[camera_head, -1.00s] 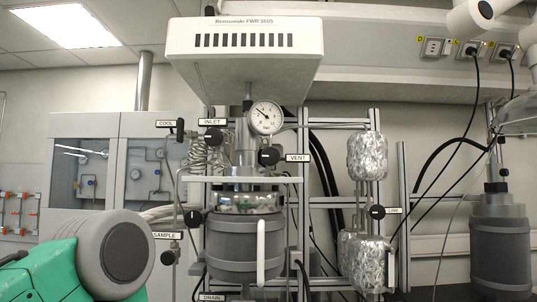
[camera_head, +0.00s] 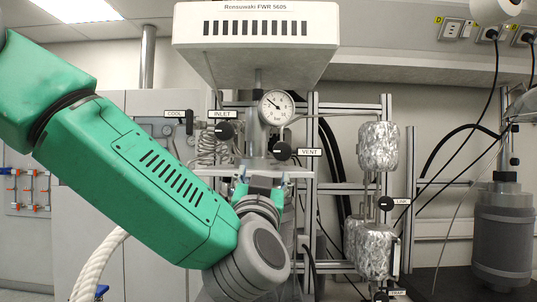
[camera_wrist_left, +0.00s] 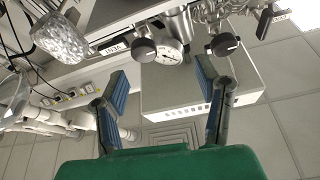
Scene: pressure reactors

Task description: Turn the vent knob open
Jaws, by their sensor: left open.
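The vent knob (camera_head: 281,151) is a round black knob just left of the VENT label, below the pressure gauge (camera_head: 276,107). In the left wrist view, which shows the scene upside down, the vent knob (camera_wrist_left: 143,49) is near the top beside its label. My left gripper (camera_head: 262,180) is in front of the reactor, a little below the vent knob, partly hidden by its own wrist. In the left wrist view its blue-padded fingers (camera_wrist_left: 162,78) are spread wide with nothing between them. The knob appears beyond the fingertips, apart from them. My right gripper is out of view.
The inlet knob (camera_head: 225,131) is to the left of the gauge. The white control box (camera_head: 256,40) overhangs from above. Foil-wrapped vessels (camera_head: 378,147) and the line knob (camera_head: 386,203) are at the right. A horizontal plate lies just below the vent knob.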

